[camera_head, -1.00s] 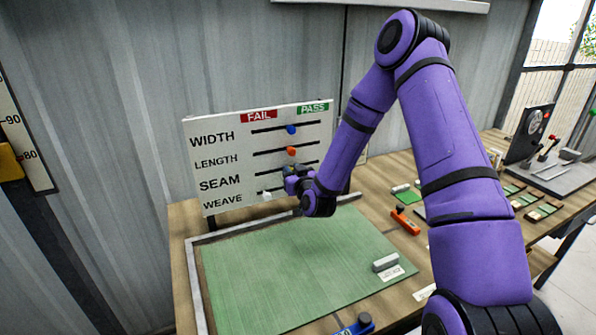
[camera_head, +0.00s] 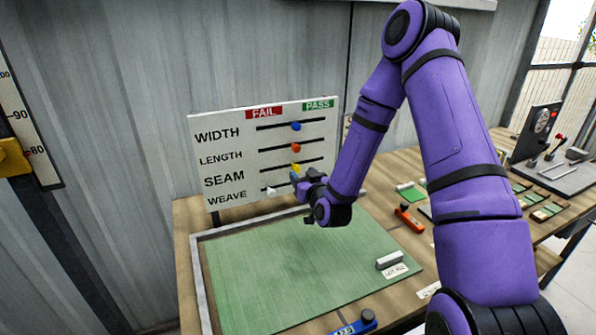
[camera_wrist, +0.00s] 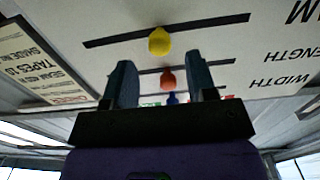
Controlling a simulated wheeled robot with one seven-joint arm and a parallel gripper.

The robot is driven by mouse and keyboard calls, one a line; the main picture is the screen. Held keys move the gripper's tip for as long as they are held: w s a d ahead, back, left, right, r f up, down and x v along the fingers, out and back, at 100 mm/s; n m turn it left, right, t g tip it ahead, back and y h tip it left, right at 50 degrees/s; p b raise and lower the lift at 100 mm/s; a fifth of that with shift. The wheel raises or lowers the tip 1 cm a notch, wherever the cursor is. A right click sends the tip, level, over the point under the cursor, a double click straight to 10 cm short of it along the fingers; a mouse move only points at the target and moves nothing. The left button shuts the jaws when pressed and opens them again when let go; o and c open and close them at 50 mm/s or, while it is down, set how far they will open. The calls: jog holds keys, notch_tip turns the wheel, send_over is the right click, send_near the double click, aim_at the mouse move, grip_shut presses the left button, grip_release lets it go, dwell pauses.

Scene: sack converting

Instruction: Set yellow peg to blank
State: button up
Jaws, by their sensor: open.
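The white board (camera_head: 228,166) stands upright at the back of the bench, with FAIL and PASS headings and rows WIDTH, LENGTH, SEAM and WEAVE. The yellow peg (camera_head: 296,168) sits near the middle of the SEAM slot, between the two headings. In the wrist view the yellow peg (camera_wrist: 159,40) is on its dark slot, beyond the fingertips and apart from them. My gripper (camera_head: 298,179) is just below and in front of the peg, open and empty; its two fingers (camera_wrist: 161,80) show spread in the wrist view.
A blue peg (camera_head: 296,126) and an orange peg (camera_head: 295,148) sit mid-slot above. A white peg (camera_head: 271,191) is toward the FAIL side of WEAVE. A green mat (camera_head: 290,270) lies in front, with a grey block (camera_head: 389,260) on it.

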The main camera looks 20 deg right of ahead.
jog(key=shift+s, duration=2.8)
jog(key=s+a+r+n+g, duration=0.1)
jog(key=s+r+g, duration=0.25)
jog(key=r, duration=0.45)
jog(key=s+a+r+n+g, duration=0.1)
jog(key=s+r+g, duration=0.25)
jog(key=r, duration=0.55)
jog(key=s+r+m+g, duration=0.1)
jog(key=s+r+g, duration=0.2)
jog(key=s, duration=0.9)
jog(key=s+r+m+g, duration=0.1)
jog(key=s+r+g, duration=0.1)
jog(key=s+r, duration=0.5)
jog(key=s, duration=0.6)
jog(key=shift+g, duration=0.4)
